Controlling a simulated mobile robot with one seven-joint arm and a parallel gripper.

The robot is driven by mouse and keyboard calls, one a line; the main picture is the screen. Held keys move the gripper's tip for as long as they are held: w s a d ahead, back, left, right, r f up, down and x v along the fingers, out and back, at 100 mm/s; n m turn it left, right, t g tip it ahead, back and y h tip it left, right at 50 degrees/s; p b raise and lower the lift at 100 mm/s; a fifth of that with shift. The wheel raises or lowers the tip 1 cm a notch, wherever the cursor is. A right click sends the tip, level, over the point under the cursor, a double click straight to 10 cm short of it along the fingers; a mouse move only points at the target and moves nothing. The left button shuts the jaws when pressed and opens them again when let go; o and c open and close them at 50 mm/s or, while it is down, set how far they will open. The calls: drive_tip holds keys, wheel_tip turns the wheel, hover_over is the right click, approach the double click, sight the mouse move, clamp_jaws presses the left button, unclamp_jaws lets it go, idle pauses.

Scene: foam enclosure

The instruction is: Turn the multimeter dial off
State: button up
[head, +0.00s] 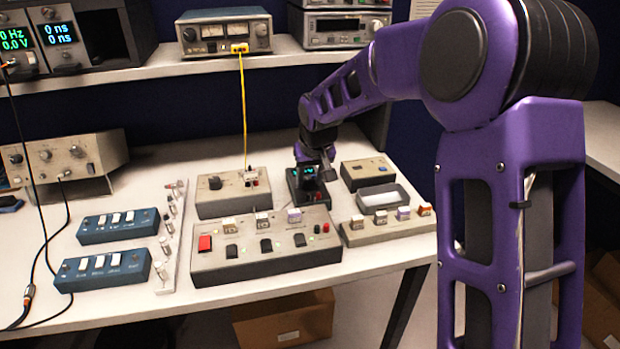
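A small dark device with a lit greenish display (309,171), which looks like the multimeter, stands on the white bench behind the grey control box. My purple arm reaches over from the right, and my gripper (314,160) points down right at this device. The fingers are small and dark against it, so I cannot tell whether they touch it or how far apart they are. The dial is not clearly visible; the gripper and the small scale hide its setting.
A grey control box (225,270) with a red button stands in front. Blue switch boxes (118,226) lie left. An instrument shelf (150,70) runs behind.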

clamp_jaws()
drive_tip(key=shift+d+r+n+p, duration=0.15)
drive_tip(key=shift+n+p, duration=0.15)
drive_tip(key=shift+p, duration=0.2)
drive_tip(key=shift+r+n+y+p, duration=0.1)
drive_tip(key=shift+n+y+p, duration=0.2)
drive_tip(key=shift+n+p, duration=0.35)
drive_tip(key=shift+w+n+g+y+p, duration=0.1)
drive_tip(key=shift+n+g+y+p, duration=0.3)
drive_tip(key=shift+n+p, duration=0.8)
drive_tip(key=n+g+y+p, duration=0.1)
drive_tip(key=n+p, duration=0.2)
drive_tip(key=n, duration=0.1)
drive_tip(key=shift+n, duration=0.25)
drive_tip(key=shift+f, duration=0.2)
